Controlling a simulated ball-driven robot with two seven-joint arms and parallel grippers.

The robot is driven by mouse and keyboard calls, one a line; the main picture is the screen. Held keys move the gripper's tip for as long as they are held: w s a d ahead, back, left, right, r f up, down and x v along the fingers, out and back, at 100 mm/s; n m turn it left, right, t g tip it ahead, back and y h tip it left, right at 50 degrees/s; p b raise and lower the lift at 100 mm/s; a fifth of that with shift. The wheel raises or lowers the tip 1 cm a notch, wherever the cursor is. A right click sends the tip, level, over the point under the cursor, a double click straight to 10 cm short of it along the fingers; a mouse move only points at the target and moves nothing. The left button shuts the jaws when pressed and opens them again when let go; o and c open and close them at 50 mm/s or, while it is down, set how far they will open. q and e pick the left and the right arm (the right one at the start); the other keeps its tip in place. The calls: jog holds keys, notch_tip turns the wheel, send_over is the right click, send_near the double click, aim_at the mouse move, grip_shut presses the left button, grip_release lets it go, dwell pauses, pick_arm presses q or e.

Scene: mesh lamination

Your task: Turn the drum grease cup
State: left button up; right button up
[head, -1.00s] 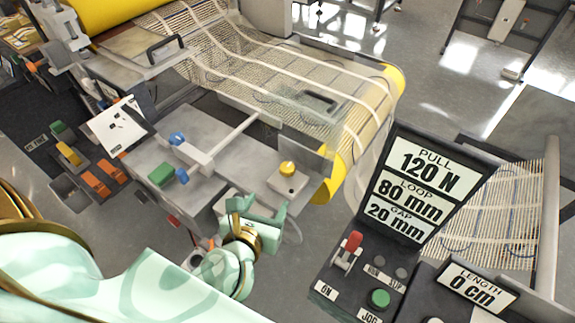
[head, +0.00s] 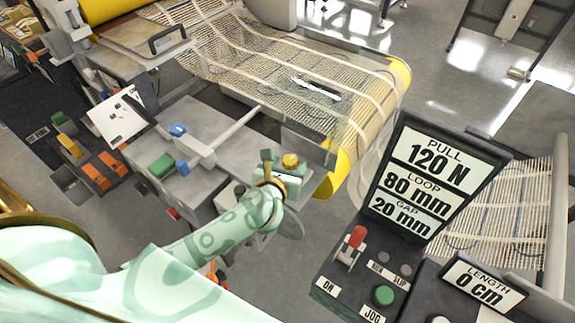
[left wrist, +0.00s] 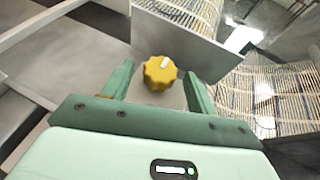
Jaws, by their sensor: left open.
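The drum grease cup is a yellow knurled knob (head: 290,160) on a grey block beside the yellow drum (head: 352,160). In the left wrist view the yellow cup (left wrist: 159,73) shows a white mark on its top right. My left gripper (head: 279,161) is open, with its fingers close around the cup's position in the head view. In the left wrist view the two green fingers (left wrist: 158,85) stand left and right of the cup, with gaps on both sides and nothing held. My right gripper is not seen.
A grey plate (left wrist: 185,40) stands just behind the cup. Mesh (head: 300,70) runs over the drum. A blue-knobbed bracket (head: 190,150) and green block (head: 161,166) lie left. The control panel with PULL sign (head: 435,175) stands right.

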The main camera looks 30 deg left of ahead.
pick_arm(q)
jog(key=c, duration=1)
jog(key=shift+a+h, duration=0.1)
jog(key=shift+h, duration=0.2)
jog(key=shift+a+m+h+p, duration=0.25)
jog(key=shift+m+h+p, duration=0.15)
jog(key=shift+m+h, duration=0.65)
jog(key=m+h, duration=0.2)
jog(key=shift+a+m+h, duration=0.25)
jog(key=shift+h, duration=0.1)
jog(key=shift+w+a+m+g+h, duration=0.15)
jog(key=shift+m+g+h, duration=0.4)
jog(key=shift+m+h, duration=0.5)
jog(key=shift+a+m+g+h, duration=0.15)
jog(key=shift+m+g+h, duration=0.4)
jog(key=shift+m+h, duration=0.45)
jog(key=shift+h, duration=0.25)
jog(key=o, duration=1)
